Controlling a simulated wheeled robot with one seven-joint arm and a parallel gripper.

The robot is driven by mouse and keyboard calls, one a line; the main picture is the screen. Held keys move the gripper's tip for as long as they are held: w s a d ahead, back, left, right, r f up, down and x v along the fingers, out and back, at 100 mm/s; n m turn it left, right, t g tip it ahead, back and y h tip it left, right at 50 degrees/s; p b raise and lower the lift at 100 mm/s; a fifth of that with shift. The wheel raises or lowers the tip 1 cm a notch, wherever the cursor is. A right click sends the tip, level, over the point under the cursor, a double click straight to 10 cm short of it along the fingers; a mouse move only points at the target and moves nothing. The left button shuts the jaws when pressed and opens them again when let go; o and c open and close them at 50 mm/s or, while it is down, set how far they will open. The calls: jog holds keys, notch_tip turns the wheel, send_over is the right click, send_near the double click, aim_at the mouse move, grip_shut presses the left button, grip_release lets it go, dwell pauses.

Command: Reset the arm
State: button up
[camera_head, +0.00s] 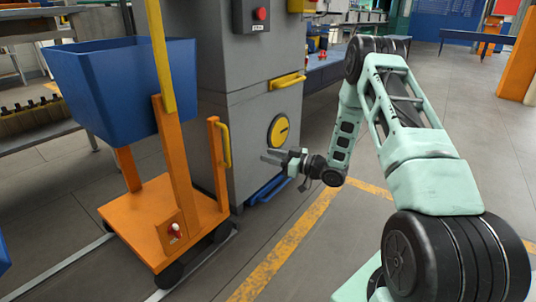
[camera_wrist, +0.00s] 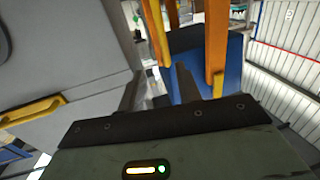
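My arm reaches forward from the lower right of the head view, bent at the elbow. My gripper (camera_head: 274,156) points left, in front of the grey cabinet and to the right of the orange cart. In the wrist view its two dark fingers (camera_wrist: 160,88) stand apart with nothing between them. The gripper is open and empty. No amber bottle can be made out in either view.
The grey cabinet (camera_head: 240,90) has yellow handles and a round yellow dial (camera_head: 279,131). An orange wheeled cart (camera_head: 140,225) carries a blue bin (camera_head: 120,90) on the left. A yellow floor line (camera_head: 285,250) crosses clear floor in front. A bench stands behind.

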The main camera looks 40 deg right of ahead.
dwell(0.4)
jog(key=w+a+r+g+h, duration=0.2)
jog(key=w+a+r+g, duration=0.15)
jog(key=a, duration=0.75)
jog(key=s+a+r+g+h+p, duration=0.1)
jog(key=s+a+r+g, duration=0.1)
jog(key=a, duration=0.4)
jog(key=s+a+r+g+h, duration=0.1)
jog(key=s+a+r, duration=0.2)
jog(key=a, duration=0.4)
jog(key=s+a+r+n+g+h, duration=0.1)
jog(key=s+a+g, duration=0.1)
jog(key=s+a, duration=0.35)
jog(key=s+a+r+g+h, duration=0.1)
jog(key=s+a+g, duration=0.2)
jog(key=s, duration=0.6)
jog(key=s+a+r+n+g+h+p, duration=0.1)
jog(key=s+g, duration=0.1)
jog(key=s, duration=0.8)
jog(key=s+a+r+g+h, duration=0.1)
jog(key=s+r+g, duration=0.15)
jog(key=s, duration=0.85)
notch_tip(320, 180, up, 37)
jog(key=p, duration=3.8)
jog(key=shift+w+r, duration=0.15)
jog(key=shift+w, duration=0.25)
jog(key=shift+d, duration=0.1)
